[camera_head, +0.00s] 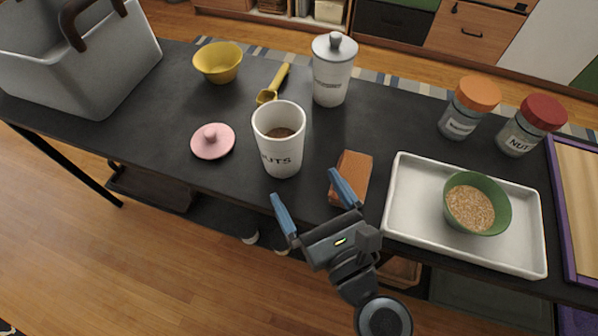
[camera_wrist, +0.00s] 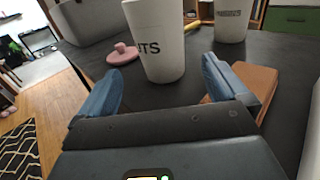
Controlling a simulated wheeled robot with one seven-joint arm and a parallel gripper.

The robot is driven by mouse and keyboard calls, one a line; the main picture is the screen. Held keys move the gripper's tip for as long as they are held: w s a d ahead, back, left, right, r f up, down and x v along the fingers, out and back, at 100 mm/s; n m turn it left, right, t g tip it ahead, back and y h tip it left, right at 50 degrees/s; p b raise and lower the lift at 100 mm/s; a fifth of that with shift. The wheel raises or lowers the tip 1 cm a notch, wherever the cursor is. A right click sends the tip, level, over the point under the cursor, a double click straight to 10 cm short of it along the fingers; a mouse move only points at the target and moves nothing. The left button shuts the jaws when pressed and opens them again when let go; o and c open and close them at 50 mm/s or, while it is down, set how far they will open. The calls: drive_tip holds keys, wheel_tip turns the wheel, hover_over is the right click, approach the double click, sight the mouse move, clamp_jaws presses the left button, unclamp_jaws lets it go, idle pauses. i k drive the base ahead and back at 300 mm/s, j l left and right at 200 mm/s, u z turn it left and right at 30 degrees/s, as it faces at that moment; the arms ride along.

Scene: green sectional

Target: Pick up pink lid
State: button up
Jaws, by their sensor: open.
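The pink lid (camera_head: 212,142) lies on the dark table near its front edge, with its round knob up. It also shows in the wrist view (camera_wrist: 122,55), left of the white canister. My gripper (camera_head: 310,194) is open and empty at the table's front edge, to the right of the lid and apart from it. The open white canister (camera_head: 281,158), lettered NUTS, stands upright between the lid and the brown block, just beyond my gripper. In the wrist view the canister (camera_wrist: 158,42) stands ahead between my blue fingers (camera_wrist: 168,88).
A brown block (camera_head: 353,176) lies beside my right finger. A lidded canister (camera_head: 332,75), yellow scoop (camera_head: 273,86) and yellow bowl (camera_head: 219,62) stand behind. A grey basket (camera_head: 100,75) is at left. A white tray (camera_head: 412,200) with a green bowl (camera_head: 497,208) and two jars are at right.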

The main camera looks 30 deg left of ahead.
sight(214, 141)
drive_tip(key=u, duration=1.35)
